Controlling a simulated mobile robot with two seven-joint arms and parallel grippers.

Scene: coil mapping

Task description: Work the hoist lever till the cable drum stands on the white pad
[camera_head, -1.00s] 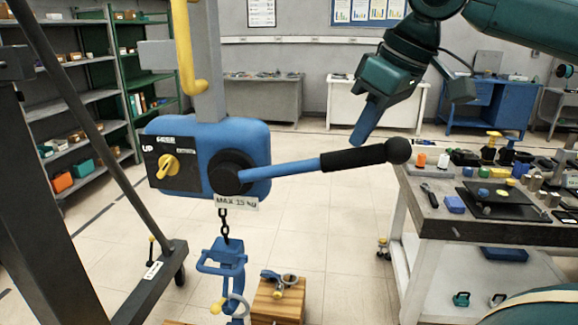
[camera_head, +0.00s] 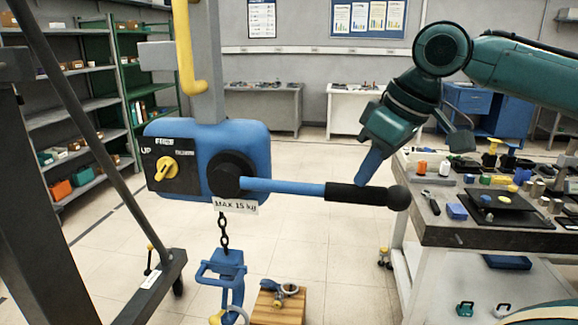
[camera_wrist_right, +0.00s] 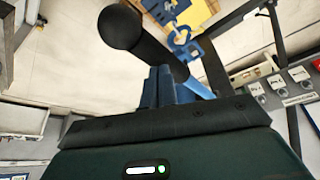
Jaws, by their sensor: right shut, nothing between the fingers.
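The hoist (camera_head: 262,140) is a blue housing with a yellow selector knob (camera_head: 166,168) beside an "UP" label. Its lever (camera_head: 285,187) is a blue bar with a black grip and ball end, now almost level and pointing right. My right gripper (camera_head: 364,182) is shut and empty, its blue fingertips at the top of the black grip, seemingly touching it. The wrist view shows the shut fingers (camera_wrist_right: 166,88) against the dark grip (camera_wrist_right: 160,52). A chain (camera_head: 224,232) carries a blue hook block (camera_head: 222,268). I cannot make out the cable drum or white pad. My left gripper is out of view.
A wooden block (camera_head: 278,308) with a metal shackle (camera_head: 280,290) stands beside the hook. A cluttered workbench (camera_head: 470,236) is at the right. A dark frame leg (camera_head: 95,140) slants across the left. Open floor lies behind the hoist.

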